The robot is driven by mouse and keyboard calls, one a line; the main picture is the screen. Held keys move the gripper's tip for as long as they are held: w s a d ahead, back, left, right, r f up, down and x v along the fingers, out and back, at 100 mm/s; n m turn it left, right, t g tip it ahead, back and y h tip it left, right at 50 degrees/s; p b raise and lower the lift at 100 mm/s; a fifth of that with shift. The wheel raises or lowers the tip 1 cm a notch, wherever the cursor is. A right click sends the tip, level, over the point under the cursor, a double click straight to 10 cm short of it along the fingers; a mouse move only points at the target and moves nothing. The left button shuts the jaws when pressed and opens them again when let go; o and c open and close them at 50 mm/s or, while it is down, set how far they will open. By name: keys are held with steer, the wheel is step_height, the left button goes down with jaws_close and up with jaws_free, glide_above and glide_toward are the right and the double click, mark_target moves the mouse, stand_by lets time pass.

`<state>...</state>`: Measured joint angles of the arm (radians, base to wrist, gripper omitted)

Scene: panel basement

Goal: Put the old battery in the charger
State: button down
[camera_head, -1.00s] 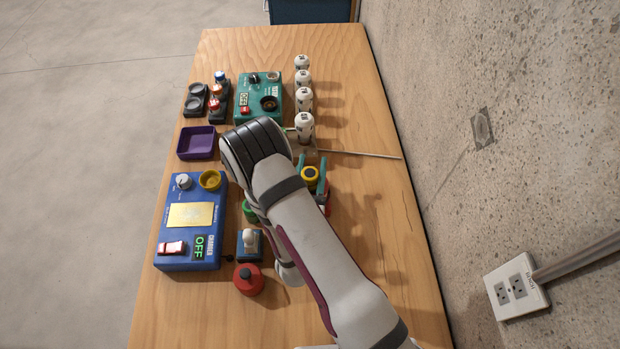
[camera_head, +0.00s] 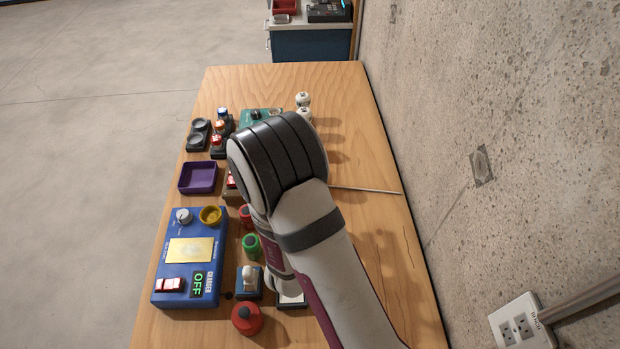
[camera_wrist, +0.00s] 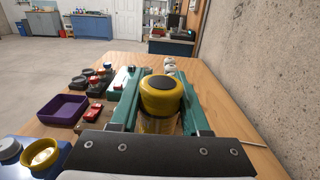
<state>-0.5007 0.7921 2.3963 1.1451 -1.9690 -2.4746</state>
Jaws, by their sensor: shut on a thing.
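My gripper (camera_wrist: 160,90) has teal fingers shut on a yellow battery (camera_wrist: 157,98) with a black disc on top. The battery is upright and held above the table in the wrist view. In the head view my arm hides both gripper and battery. The blue charger (camera_head: 180,272) lies at the left front of the table, with its display reading OFF. Its yellow round cup (camera_head: 210,215) looks empty and stands at its far right corner. The cup also shows at the lower left of the wrist view (camera_wrist: 42,153), left of my gripper.
A purple tray (camera_head: 198,189) lies beyond the charger. Green (camera_head: 251,246) and red (camera_head: 245,217) cylinders stand right of it, near a lever box (camera_head: 249,283) and red round object (camera_head: 247,319). A teal tester (camera_head: 250,115) and white-topped cylinders (camera_head: 303,98) are farther back.

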steer(key=w+a+f+n+g+y, duration=0.1)
steer(key=w+a+n+g+y, duration=0.2)
steer(key=a+n+y, duration=0.55)
steer(key=n+g+y, duration=0.4)
steer(key=g+y, duration=0.3)
glide_above(203, 214)
steer(key=shift+w+a+f, duration=0.1)
steer(key=shift+w+f, duration=0.1)
steer(key=shift+f, duration=1.75)
steer(key=shift+w+a+f, duration=0.1)
steer(key=shift+w+f, duration=0.05)
steer(key=shift+f, duration=1.75)
steer(key=shift+f, duration=0.6)
steer(key=c, duration=0.7)
jaws_free()
steer(key=shift+o, duration=0.2)
steer(key=shift+f+v, duration=0.15)
steer(key=shift+v, duration=2.6)
steer(key=shift+f+v, duration=0.1)
steer(key=shift+v, duration=2.65)
